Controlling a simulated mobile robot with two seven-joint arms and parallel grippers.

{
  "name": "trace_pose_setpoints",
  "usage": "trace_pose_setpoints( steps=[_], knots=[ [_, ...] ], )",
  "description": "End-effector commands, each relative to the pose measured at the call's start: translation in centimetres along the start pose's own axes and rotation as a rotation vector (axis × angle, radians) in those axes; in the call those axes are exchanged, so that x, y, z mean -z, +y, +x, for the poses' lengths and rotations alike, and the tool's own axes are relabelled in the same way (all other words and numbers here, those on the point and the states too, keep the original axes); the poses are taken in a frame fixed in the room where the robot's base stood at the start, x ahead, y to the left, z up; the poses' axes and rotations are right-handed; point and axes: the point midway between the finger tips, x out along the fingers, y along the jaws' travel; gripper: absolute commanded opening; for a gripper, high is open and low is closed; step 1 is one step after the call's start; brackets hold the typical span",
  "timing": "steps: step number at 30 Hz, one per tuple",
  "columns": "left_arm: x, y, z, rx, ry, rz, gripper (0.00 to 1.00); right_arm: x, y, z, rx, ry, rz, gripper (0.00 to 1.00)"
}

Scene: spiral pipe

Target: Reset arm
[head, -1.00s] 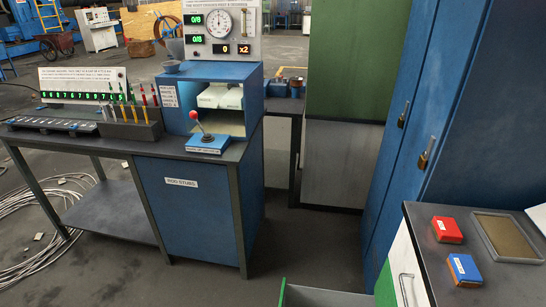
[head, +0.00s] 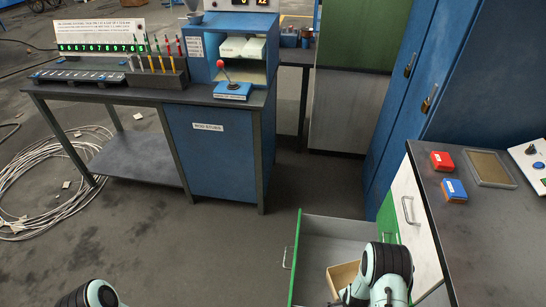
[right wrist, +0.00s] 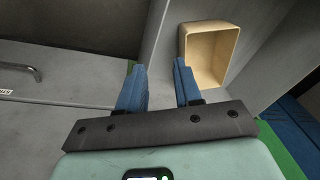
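My right gripper (right wrist: 157,70) shows in the right wrist view with its two blue fingers apart and nothing between them. A tan open box (right wrist: 226,58) lies just beyond the right finger. In the head view my right arm is at the lower right, over an open green-fronted drawer (head: 297,262). The tan box (head: 341,276) also shows there inside the drawer, partly hidden by that arm. The right fingers cannot be made out in the head view. Only a piece of my left arm shows at the bottom left edge, and its gripper is out of the picture.
A dark-topped cabinet (head: 482,240) at the right carries a red box (head: 442,161), a blue box (head: 454,190) and a shallow tray (head: 514,183). A workbench (head: 110,97) stands at the back left, with cables (head: 48,185) beside it. Open floor lies between bench and drawer.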

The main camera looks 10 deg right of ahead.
Motion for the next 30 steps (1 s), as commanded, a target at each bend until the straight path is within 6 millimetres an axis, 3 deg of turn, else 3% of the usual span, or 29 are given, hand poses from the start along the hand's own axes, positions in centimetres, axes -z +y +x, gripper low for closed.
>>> trace_pose_setpoints(
  steps=[1, 6, 16, 18, 30],
  knots=[
    [1.3, -0.6, 1.9, 0.001, 0.031, -0.003, 0.51, -2.5, 1.8, 1.6, -0.001, -0.042, -0.084, 0.34],
    [4.9, -1.4, 4.4, -0.001, 0.127, -0.009, 0.51, -8.6, 4.3, 2.6, 0.067, -0.129, -0.397, 0.34],
    [11.5, -2.8, 8.4, 0.000, 0.292, -0.017, 0.51, -17.8, 7.4, 1.6, 0.261, -0.197, -0.969, 0.34],
    [9.4, -1.8, 5.2, -0.003, 0.257, -0.013, 0.51, -17.6, 7.8, -1.9, 0.246, -0.216, -0.965, 0.34],
    [2.2, 1.5, -4.5, -0.003, 0.071, 0.000, 0.51, -19.4, 10.9, -13.7, 0.157, -0.384, -0.998, 0.34]
  ],
)
